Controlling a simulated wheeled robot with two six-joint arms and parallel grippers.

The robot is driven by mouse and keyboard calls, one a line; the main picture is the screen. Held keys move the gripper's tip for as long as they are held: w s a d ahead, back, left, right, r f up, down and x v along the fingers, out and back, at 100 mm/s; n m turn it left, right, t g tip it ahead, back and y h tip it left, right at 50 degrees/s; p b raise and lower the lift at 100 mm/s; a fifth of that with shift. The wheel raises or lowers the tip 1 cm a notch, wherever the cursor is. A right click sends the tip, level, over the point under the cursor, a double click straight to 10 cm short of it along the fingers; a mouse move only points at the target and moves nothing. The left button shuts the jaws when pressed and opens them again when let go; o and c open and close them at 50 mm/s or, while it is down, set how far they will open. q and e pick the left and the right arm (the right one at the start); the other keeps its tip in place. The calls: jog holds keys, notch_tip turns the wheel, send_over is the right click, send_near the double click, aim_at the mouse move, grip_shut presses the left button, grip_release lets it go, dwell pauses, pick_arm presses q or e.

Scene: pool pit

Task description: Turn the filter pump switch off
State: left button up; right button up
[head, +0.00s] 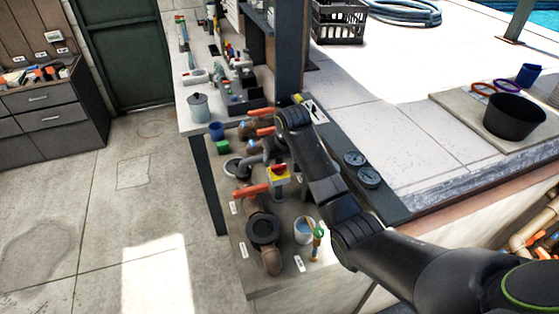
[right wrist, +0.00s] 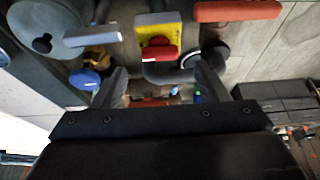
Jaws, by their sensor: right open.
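The filter pump switch appears to be the yellow box with a red knob (head: 278,174), standing among the pipes on the pump bench. In the right wrist view the yellow switch plate (right wrist: 174,28) and its red knob (right wrist: 158,52) are at the top middle, just beyond the fingertips. My right gripper (right wrist: 160,82) is open, with one grey finger on each side and nothing held between them. It looks apart from the knob. In the head view my right arm reaches in from the right, and its fingers are hard to make out. My left gripper is not in view.
Red-orange handles (head: 250,190) and brown pipes (head: 264,228) crowd around the switch. A white cup with a brush (head: 304,231) stands on the bench front. Two round gauges (head: 369,178) lie on the dark ledge. The floor at left is clear.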

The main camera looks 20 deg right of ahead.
aim_at(279, 166)
jog(key=x, duration=0.3)
jog(key=shift+w+f+p, duration=0.1)
jog(key=shift+w+p, duration=0.05)
jog(key=shift+p, duration=0.15)
jog(key=shift+w+f, duration=0.1)
jog(key=shift+f, duration=0.3)
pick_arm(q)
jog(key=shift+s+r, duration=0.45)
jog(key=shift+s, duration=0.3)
pick_arm(e)
jog(key=shift+f, duration=0.1)
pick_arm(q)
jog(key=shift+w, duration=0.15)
pick_arm(e)
jog(key=shift+w, duration=0.1)
jog(key=c, duration=1)
